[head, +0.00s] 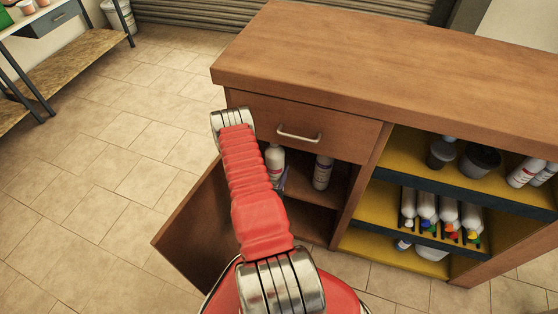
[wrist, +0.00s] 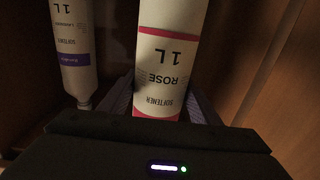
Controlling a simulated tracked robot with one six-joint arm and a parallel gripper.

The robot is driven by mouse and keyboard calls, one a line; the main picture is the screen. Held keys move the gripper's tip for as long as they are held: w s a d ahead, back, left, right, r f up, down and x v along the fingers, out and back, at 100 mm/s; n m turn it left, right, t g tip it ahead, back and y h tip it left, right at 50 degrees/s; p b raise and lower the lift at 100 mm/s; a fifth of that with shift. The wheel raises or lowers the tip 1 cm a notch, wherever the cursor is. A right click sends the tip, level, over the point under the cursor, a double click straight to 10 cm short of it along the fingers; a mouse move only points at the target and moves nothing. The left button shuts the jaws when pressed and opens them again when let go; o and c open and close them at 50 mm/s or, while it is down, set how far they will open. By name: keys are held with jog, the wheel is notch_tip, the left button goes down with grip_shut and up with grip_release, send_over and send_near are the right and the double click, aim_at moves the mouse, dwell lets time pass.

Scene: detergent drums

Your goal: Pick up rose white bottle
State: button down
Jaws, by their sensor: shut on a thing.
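The rose white bottle (wrist: 170,60) stands between my gripper's fingers (wrist: 160,102) in the wrist view, where its pink-banded label reads "ROSE", "SOFTENER" and "1 L" upside down. My gripper is shut on it, with one finger on each side. In the head view the white bottle (head: 275,156) shows inside the open cupboard, partly hidden by my red arm. Most of my gripper is hidden there behind the arm. The bottle's ends are cut off or hidden in the wrist view.
A purple-labelled softener bottle (wrist: 74,50) stands close beside; it also shows in the head view (head: 323,172). The open cupboard door (head: 195,220) is left of my arm, a shut drawer (head: 300,128) above. Shelves (head: 460,198) at right hold several bottles and dark pots.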

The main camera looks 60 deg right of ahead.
jog(key=s+a, duration=0.1)
jog(key=a, duration=0.7)
jog(key=shift+s+a, duration=0.2)
dwell(0.4)
